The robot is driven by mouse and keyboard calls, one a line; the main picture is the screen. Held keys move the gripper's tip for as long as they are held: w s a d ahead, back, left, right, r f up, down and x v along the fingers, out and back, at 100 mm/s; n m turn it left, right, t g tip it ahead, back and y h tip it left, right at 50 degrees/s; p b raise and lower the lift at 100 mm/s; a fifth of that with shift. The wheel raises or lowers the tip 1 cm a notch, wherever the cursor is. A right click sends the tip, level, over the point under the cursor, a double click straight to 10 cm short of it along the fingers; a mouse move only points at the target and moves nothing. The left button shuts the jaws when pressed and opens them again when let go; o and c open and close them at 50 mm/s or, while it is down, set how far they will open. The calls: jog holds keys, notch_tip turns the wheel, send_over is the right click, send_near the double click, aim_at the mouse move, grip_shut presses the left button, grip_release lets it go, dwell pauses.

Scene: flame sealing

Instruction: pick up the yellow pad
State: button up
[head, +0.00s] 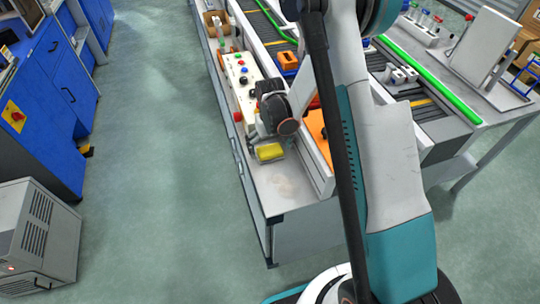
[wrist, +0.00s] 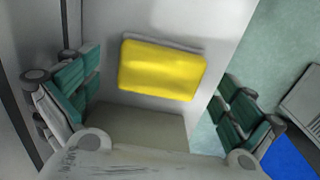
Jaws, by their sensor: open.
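The yellow pad (wrist: 162,70) lies flat on the light grey bench top (wrist: 120,17) in the wrist view, with a thin pale edge along its far side. It also shows in the head view (head: 270,152), near the bench's left edge. My gripper (wrist: 157,96) is open, its two teal-padded fingers spread on either side of the pad. The pad sits between and slightly beyond the fingers, and I see no contact. In the head view my wrist covers the area just behind the pad.
A control panel with coloured buttons (head: 240,78) stands behind the pad on the bench. An orange block (head: 288,60) sits farther back on the conveyor. The bench top in front of the pad is clear. The bench edge drops to open green floor (head: 165,150) at left.

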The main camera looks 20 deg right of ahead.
aim_at(270, 149)
jog(key=shift+f, duration=0.8)
jog(key=shift+r, duration=0.1)
jog(key=c, duration=1.2)
notch_tip(270, 149, up, 20)
jog(key=p, duration=0.6)
jog(key=shift+o, duration=0.7)
